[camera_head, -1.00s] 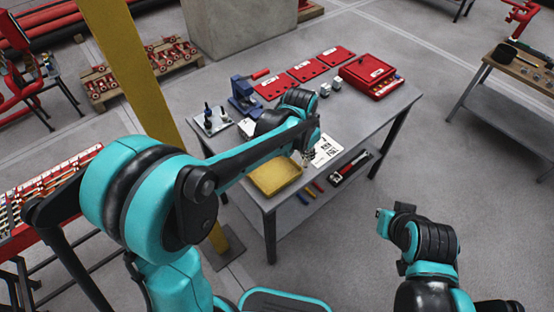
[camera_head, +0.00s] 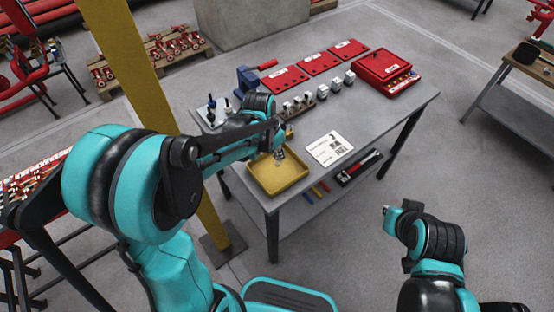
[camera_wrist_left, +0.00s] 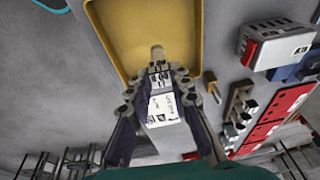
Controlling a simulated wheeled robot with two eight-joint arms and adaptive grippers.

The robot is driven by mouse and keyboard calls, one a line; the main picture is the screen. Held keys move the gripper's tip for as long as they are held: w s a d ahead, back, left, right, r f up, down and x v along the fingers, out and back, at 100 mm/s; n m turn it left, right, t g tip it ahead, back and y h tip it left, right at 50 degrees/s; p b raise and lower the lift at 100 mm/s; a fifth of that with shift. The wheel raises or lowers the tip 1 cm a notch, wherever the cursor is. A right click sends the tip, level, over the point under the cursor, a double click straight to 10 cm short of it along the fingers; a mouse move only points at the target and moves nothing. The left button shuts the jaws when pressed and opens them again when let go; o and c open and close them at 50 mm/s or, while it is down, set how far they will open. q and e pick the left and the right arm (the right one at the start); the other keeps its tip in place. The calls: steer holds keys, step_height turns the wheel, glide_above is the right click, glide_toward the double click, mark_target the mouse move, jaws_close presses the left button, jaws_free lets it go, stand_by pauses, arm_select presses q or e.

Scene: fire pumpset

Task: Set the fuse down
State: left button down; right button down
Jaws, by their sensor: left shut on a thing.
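My left gripper (camera_head: 279,152) is over the yellow tray (camera_head: 262,186) on the grey table. In the left wrist view its two fingers (camera_wrist_left: 160,82) are shut on the fuse (camera_wrist_left: 163,106), a small pale piece with a printed white label. The fuse's light tip points toward the tray floor (camera_wrist_left: 150,25). I cannot tell whether it touches the tray. In the head view the fuse is small and mostly hidden by the gripper. My right arm is at lower right, away from the table; its fingers do not show.
A printed white sheet (camera_head: 329,148) lies right of the tray. Behind are a row of grey-white blocks (camera_head: 323,91), red plates (camera_head: 320,63), a red case (camera_head: 388,69) and a blue press (camera_head: 249,79). A yellow post (camera_head: 150,95) stands left. The table's front right is clear.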

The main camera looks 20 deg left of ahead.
arm_select(q)
steer(key=shift+f+b, duration=0.75)
steer(key=shift+f, duration=1.1)
steer(key=shift+f, duration=0.15)
steer(key=c, duration=1.4)
jaws_free()
steer(key=shift+o, duration=0.2)
